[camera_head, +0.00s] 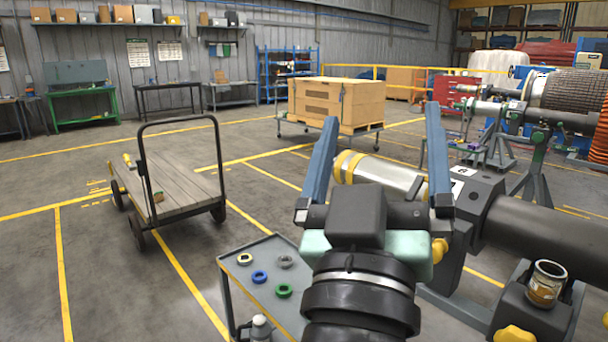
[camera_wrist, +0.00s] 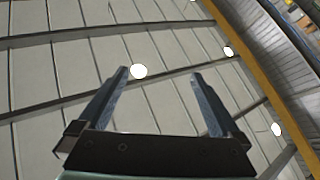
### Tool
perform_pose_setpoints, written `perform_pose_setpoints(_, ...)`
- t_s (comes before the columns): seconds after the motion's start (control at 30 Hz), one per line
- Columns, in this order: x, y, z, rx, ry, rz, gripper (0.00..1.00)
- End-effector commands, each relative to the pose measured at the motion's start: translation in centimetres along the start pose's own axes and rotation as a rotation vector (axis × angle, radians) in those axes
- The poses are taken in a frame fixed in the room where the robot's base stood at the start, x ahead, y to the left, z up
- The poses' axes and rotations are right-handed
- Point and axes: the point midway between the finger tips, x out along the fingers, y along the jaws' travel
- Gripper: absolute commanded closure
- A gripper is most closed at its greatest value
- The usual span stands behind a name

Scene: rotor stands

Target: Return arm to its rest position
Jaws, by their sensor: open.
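My gripper (camera_head: 384,150) is raised in the middle right of the head view, with its two long blue-grey fingers spread apart and pointing up. Nothing is between the fingers. The wrist view also shows the open gripper (camera_wrist: 162,98), with the ceiling and its round lamps behind it. In the head view, a rotor shaft (camera_head: 545,228) with a silver, yellow-banded end (camera_head: 370,172) lies on a stand behind and to the right of my gripper. I cannot tell from this view how far apart they are.
A tin (camera_head: 547,284) stands at the lower right. A flat cart (camera_head: 170,190) stands on the left, and a wooden crate (camera_head: 335,103) is farther back. Open floor lies between.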

Motion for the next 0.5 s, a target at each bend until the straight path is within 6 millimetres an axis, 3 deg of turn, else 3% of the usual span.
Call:
perform_pose_setpoints(0.03, -0.4, -0.4, -4.2, 0.119, 0.09, -0.035, 0.0)
perform_pose_setpoints(0.17, -3.0, -1.0, -13.8, 0.417, 0.298, -0.168, 0.0)
perform_pose_setpoints(0.2, -1.7, -0.6, -15.8, 0.43, 0.295, -0.176, 0.0)
perform_pose_setpoints(0.5, 3.6, 1.4, -23.1, 0.414, 0.281, -0.17, 0.0)
